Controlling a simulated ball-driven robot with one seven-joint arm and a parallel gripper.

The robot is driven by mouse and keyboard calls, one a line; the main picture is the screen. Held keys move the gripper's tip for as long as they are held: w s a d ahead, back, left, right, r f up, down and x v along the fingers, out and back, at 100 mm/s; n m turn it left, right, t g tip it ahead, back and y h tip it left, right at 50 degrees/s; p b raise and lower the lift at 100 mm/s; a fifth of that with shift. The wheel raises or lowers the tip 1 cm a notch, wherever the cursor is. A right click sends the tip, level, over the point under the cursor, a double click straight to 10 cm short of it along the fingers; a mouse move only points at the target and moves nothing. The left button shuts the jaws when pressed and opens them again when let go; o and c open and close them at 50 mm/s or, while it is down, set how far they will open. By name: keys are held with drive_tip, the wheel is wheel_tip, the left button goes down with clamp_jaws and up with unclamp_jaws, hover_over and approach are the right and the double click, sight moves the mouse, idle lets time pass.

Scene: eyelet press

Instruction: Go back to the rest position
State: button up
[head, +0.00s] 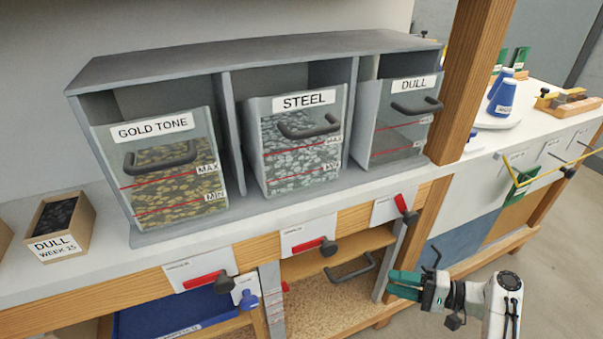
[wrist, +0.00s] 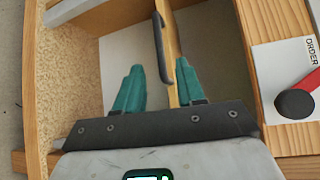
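My gripper (head: 403,285) has two teal fingers and is at the lower right of the head view, in front of the bench's lower shelves. In the wrist view my gripper (wrist: 158,68) is open, its fingers spread apart. A black bar handle (wrist: 162,48) on a wooden board edge shows between and beyond the fingertips. Neither finger visibly grips it; whether one touches it, I cannot tell. The dark handle (head: 350,269) also shows in the head view, left of my gripper, below the bench top.
Clear-fronted bins labelled GOLD TONE (head: 160,170), STEEL (head: 300,140) and DULL (head: 405,120) stand in a grey rack. Red levers (head: 317,245) with black knobs line the bench front. A wooden post (head: 475,85) rises at right. Open floor (head: 535,265) lies at lower right.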

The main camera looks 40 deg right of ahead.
drive_tip(key=s+a+f+n+g+h, duration=0.2)
drive_tip(key=s+a+f+n+g, duration=0.3)
drive_tip(key=a, duration=0.4)
drive_tip(key=s+a+f+n+g+h, duration=0.2)
drive_tip(key=a+n+g, duration=0.3)
drive_tip(key=a+g, duration=0.25)
drive_tip(key=s+a+r+n+h+p, duration=0.1)
drive_tip(key=r+h+p, duration=0.1)
drive_tip(key=r+p, duration=0.6)
drive_tip(key=s+a+r+n+h+p, duration=0.1)
drive_tip(key=s+r+n+h+p, duration=0.1)
drive_tip(key=r+p, duration=0.7)
wheel_tip(320, 180, up, 4)
drive_tip(key=shift+s+r+g, duration=0.15)
drive_tip(key=shift+s+g, duration=0.15)
drive_tip(key=shift+g, duration=0.05)
idle(1.3)
